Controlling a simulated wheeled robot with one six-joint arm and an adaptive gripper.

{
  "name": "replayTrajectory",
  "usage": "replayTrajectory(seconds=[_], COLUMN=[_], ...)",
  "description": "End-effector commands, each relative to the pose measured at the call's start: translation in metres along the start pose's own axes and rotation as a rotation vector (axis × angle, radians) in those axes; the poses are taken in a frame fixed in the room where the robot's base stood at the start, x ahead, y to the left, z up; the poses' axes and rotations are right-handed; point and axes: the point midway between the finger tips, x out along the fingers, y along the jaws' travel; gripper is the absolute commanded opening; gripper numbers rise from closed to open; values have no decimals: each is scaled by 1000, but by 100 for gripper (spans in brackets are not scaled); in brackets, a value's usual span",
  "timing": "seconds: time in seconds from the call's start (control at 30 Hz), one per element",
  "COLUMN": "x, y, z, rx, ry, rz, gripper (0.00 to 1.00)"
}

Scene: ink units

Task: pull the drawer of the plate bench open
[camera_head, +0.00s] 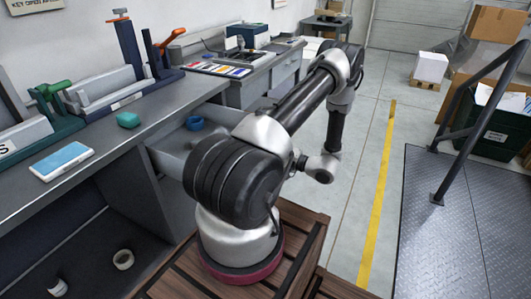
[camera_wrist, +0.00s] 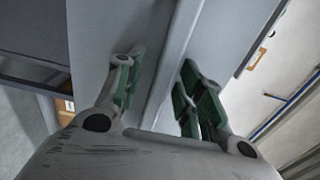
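The grey bench (camera_head: 112,150) runs along the left. A grey drawer (camera_head: 172,152) stands partly pulled out from its right end, with a blue ring (camera_head: 195,123) inside. My arm hides its front and much of its right part. In the wrist view my gripper (camera_wrist: 160,82) has its two green-padded fingers apart. A pale, narrow edge (camera_wrist: 172,55) of a grey panel, seemingly the drawer front, runs between them. Gaps seem to show on both sides of it; firm contact is not visible.
A second bench (camera_head: 245,88) stands beyond the drawer. Floor right of my arm is open, up to a dark metal platform (camera_head: 460,225) with a railing.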

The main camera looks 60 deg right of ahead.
Motion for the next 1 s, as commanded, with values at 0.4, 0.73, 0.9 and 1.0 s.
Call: replayTrajectory(seconds=[0.4,0.73,0.9,1.0], x=[-40,-106,-119,-120], y=[0,0,0,0], z=[-1,-1,0,0], rx=[-2,-1,1,1], ry=[5,3,1,0], rz=[0,0,-1,-1], gripper=[38,38,38,38])
